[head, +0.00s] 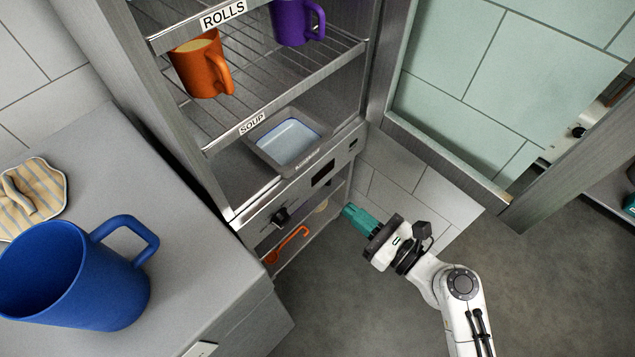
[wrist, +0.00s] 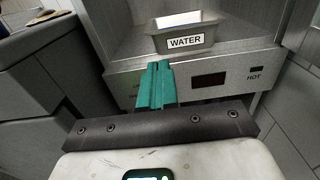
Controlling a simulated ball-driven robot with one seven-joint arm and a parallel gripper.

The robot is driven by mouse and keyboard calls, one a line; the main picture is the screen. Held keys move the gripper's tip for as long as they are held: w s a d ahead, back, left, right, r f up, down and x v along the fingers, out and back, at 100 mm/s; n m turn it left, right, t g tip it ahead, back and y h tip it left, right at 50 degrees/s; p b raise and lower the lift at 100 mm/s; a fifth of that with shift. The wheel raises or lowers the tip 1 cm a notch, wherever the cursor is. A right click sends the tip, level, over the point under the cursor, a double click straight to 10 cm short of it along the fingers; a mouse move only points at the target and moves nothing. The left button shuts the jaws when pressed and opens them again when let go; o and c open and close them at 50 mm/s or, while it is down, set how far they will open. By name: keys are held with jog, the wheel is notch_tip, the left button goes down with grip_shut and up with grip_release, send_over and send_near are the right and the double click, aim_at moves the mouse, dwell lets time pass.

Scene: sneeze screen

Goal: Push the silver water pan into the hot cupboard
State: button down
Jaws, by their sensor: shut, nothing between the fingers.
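The silver water pan (head: 267,157) is a grey rectangular tray with a pale inside. It sits in the hot cupboard's bay above the control panel (head: 318,174). In the wrist view the pan (wrist: 160,43) shows its front wall with a WATER label, close to the front edge above the panel (wrist: 235,82) marked HOT. My gripper (head: 349,214) has shut teal fingers and holds nothing. It is in front of and below the pan, apart from it. In the wrist view its fingertips (wrist: 157,68) show before the panel, left of the display.
Above are wire shelves labelled ROLLS and SOUP, with an orange mug (head: 203,66) and a purple mug (head: 291,22). A lower shelf holds an orange utensil (head: 287,244). A counter at left carries a blue mug (head: 75,275) and a striped cloth (head: 35,195). Floor is clear around my arm.

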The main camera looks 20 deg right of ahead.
aim_at(295, 167)
jog(key=p+x, duration=0.1)
jog(key=x, duration=1.3)
jog(key=shift+s+a+r, duration=0.1)
jog(key=x, duration=1.1)
jog(key=shift+s, duration=0.1)
